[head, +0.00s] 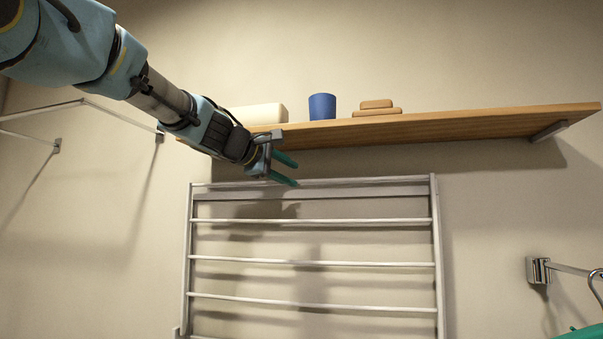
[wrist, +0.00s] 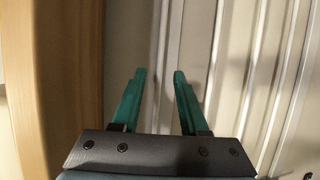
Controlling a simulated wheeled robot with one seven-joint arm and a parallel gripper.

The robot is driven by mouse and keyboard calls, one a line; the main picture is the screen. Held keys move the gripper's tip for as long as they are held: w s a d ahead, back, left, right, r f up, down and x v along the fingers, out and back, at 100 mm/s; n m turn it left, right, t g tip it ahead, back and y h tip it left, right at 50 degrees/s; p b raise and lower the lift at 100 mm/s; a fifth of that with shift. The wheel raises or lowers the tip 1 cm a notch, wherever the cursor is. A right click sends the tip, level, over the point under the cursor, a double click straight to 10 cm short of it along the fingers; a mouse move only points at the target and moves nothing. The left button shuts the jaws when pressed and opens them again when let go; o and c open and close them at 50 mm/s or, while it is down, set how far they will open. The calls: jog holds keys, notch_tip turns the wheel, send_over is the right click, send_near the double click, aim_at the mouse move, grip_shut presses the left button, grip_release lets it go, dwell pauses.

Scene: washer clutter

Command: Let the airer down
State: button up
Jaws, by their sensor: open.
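The airer (head: 313,263) is a pale rack of several horizontal bars in a frame, standing flat and upright against the wall below a wooden shelf. Its top rail (head: 350,182) runs just under the shelf. In the wrist view its bars (wrist: 215,60) run lengthwise at the middle and right. My gripper (head: 292,171) has two green fingers, open with nothing between them. It is just above the top rail, left of its middle, and under the shelf's front edge. In the wrist view the fingertips (wrist: 159,72) point towards the top rail; I cannot tell whether they touch it.
The wooden shelf (head: 450,123) is close above my gripper and fills the left of the wrist view (wrist: 60,80). It holds a blue cup (head: 322,106), a pale block (head: 260,113) and brown blocks (head: 376,108). Wall rails (head: 120,112) are at left; a metal bracket (head: 538,270) is at right.

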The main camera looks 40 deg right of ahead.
aim_at(306, 181)
jog(key=shift+p+x, duration=0.85)
jog(key=shift+x, duration=1.8)
grip_shut()
jog(key=shift+f, duration=0.1)
